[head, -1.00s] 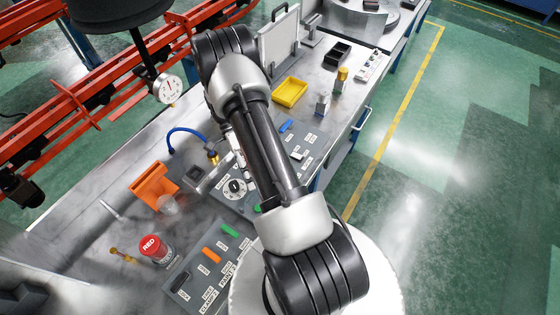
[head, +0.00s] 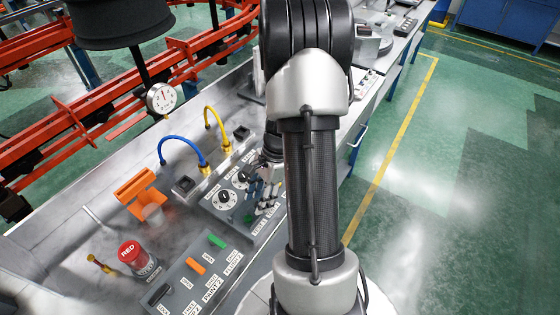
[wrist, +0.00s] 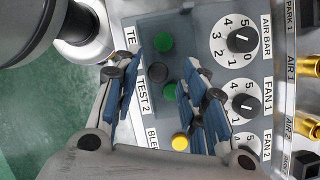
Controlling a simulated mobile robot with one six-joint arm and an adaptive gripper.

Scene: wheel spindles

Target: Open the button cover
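The button cover (wrist: 182,28) is a see-through bluish-grey lid in the wrist view. It appears closed over two green buttons (wrist: 163,42) and a black button (wrist: 157,73). My gripper (wrist: 165,72) is open, with its blue-padded fingers on either side of the buttons and cover; contact cannot be told. In the head view my gripper (head: 266,188) is low over the grey control panel (head: 232,222), partly hidden by my arm. The cover is not clear in that view.
Numbered dials (wrist: 235,40) stand right of the cover, and a yellow button (wrist: 180,141) below it.

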